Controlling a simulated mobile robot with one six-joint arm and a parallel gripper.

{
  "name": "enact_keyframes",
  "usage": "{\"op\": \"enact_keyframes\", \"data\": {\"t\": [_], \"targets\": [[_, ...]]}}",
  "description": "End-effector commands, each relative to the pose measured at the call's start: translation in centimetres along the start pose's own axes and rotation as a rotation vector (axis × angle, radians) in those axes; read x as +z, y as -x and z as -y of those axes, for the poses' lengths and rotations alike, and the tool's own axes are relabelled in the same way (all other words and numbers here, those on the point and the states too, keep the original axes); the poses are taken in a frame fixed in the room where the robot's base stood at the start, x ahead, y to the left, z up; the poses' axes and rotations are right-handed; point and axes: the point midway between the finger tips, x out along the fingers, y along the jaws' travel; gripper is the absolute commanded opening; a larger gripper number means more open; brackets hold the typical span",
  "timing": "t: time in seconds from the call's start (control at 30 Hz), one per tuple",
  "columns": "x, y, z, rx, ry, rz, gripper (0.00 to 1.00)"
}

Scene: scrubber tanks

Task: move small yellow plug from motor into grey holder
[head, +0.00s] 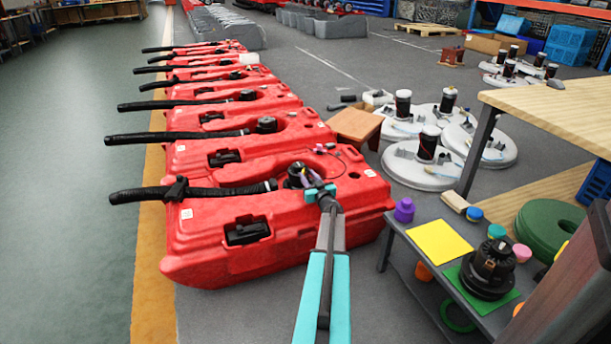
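A dark round motor (298,173) sits on top of the nearest red tank (205,262), with small purple and pale parts beside it. My gripper (320,191), with teal fingertips, is at the near right side of this motor. It is too small to tell whether the fingers are apart or hold something. I cannot make out a small yellow plug on this motor. Another black motor (488,268) stands on a green mat at the lower right. I cannot identify a grey holder with certainty.
A grey bench (408,236) at the lower right carries a yellow square mat (439,242), a purple knob (404,209) and several coloured caps. A brown panel (570,290) covers the right corner. More red tanks with black hoses line up behind. The green floor at left is clear.

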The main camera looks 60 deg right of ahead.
Motion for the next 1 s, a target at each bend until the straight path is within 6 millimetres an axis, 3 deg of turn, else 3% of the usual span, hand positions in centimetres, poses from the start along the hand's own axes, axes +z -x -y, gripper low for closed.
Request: {"op": "enact_keyframes", "data": {"t": [0.6,1.0], "targets": [[-0.2,8.0,0.1,0.0,0.0,0.0,0.3],[0.0,9.9,0.1,-0.002,0.0,-0.001,0.3]]}}
